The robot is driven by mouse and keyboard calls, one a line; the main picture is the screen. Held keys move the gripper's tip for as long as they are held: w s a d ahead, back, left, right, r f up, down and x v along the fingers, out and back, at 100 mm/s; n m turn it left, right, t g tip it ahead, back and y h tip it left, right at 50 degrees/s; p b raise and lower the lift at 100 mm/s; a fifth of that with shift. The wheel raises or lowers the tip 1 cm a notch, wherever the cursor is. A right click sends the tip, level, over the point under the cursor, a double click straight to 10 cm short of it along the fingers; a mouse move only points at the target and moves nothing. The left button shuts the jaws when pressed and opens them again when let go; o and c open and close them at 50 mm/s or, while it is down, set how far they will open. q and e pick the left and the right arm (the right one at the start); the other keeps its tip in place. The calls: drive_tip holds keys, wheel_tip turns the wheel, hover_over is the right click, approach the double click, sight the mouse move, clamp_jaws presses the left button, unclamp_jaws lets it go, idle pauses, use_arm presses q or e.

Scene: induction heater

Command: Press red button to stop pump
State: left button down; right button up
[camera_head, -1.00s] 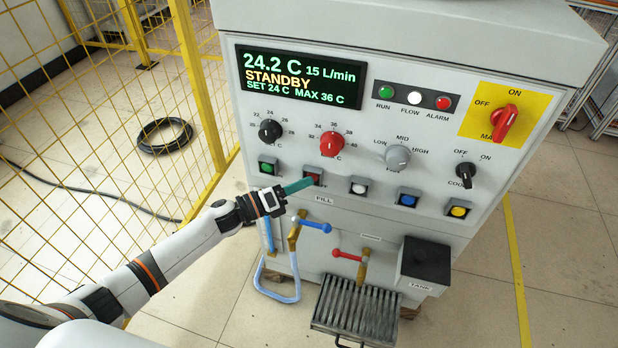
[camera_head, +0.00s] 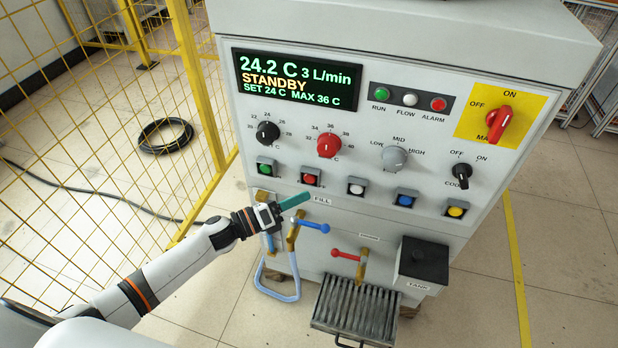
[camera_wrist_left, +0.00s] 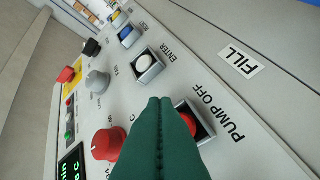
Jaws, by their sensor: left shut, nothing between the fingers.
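The red button (camera_head: 309,180) sits in a dark square frame in the lower button row of the panel, between the green and white buttons. In the left wrist view the red button (camera_wrist_left: 188,122), labelled PUMP OFF, is partly hidden behind my green fingertips. My left gripper (camera_head: 296,200) is shut and empty, a little below and left of the red button in the head view and apart from it. The display (camera_head: 298,80) reads 24.2 C, 3 L/min, STANDBY. My right gripper is not in view.
The green button (camera_head: 265,167) and white button (camera_head: 356,187) flank the red one. Below are a blue-handled valve (camera_head: 312,225), a red-handled valve (camera_head: 347,255), a drain grate (camera_head: 355,308) and a black tank box (camera_head: 424,259). A yellow mesh fence (camera_head: 95,130) stands at the left.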

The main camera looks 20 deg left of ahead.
use_arm(q)
drive_tip(key=s+p, duration=0.1)
drive_tip(key=s, duration=0.2)
drive_tip(key=shift+r, duration=0.1)
idle(0.4)
drive_tip(key=s+p, duration=0.2)
drive_tip(key=s, duration=0.9)
drive_tip(key=shift+p, duration=0.35)
drive_tip(key=shift+w, duration=0.1)
